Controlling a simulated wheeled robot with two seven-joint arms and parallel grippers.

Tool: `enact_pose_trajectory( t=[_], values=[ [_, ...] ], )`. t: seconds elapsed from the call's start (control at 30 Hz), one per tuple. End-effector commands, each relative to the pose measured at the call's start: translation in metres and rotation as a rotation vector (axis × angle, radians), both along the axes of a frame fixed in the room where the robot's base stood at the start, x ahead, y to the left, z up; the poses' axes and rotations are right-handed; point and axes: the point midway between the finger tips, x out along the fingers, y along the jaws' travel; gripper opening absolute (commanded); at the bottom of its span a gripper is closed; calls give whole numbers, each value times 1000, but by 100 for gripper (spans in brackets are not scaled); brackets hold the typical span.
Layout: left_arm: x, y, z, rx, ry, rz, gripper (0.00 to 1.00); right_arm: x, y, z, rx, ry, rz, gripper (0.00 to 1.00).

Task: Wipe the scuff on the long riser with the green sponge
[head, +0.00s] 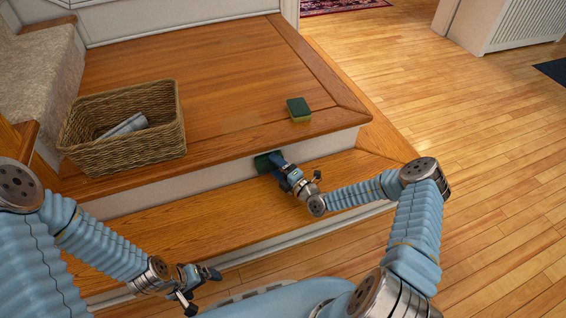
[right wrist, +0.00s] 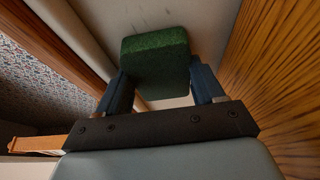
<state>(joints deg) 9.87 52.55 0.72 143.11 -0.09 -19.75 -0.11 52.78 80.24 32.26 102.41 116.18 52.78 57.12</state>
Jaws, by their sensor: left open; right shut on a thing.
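The long white riser (head: 205,183) runs between the upper landing and the lower wooden step. My right gripper (head: 277,165) is shut on a green sponge (head: 263,163) and holds it against or very close to the riser, under the landing's edge; contact cannot be told. In the right wrist view the sponge (right wrist: 157,60) sits between the fingers. Thin dark scuff marks (right wrist: 168,18) show on the pale riser just beyond the sponge; part may be hidden behind it. My left gripper (head: 203,284) is open and empty, low at the lower left, away from the riser.
A second sponge (head: 298,109), dark green over yellow, lies on the landing (head: 220,60) near its edge. A wicker basket (head: 125,150) with a grey rolled thing inside stands at the landing's left. The lower step (head: 190,220) is clear. Carpeted stairs (head: 40,65) rise at left.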

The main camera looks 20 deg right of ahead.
Motion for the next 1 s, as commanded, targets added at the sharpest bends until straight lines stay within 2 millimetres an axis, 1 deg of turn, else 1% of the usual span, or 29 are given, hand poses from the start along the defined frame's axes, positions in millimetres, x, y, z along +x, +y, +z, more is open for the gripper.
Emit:
enact_pose_trajectory(
  t=[0.03,0.1,0.37,0.47,0.57,0.8,1.0],
  values=[
    [0,0,4,0,0,0,96,0,5,2,1,0,2,39],
    [0,0,5,0,0,0,96,0,9,1,1,0,2,39],
    [0,0,4,0,0,0,96,0,10,0,0,0,2,39],
    [0,0,7,0,0,0,96,-2,10,1,0,1,2,39],
    [0,0,13,0,0,0,96,-9,9,2,-1,3,1,39],
    [0,0,31,0,0,0,96,-37,8,3,1,3,1,39],
    [0,0,40,0,0,0,96,-57,7,2,0,2,1,39]
  ],
)
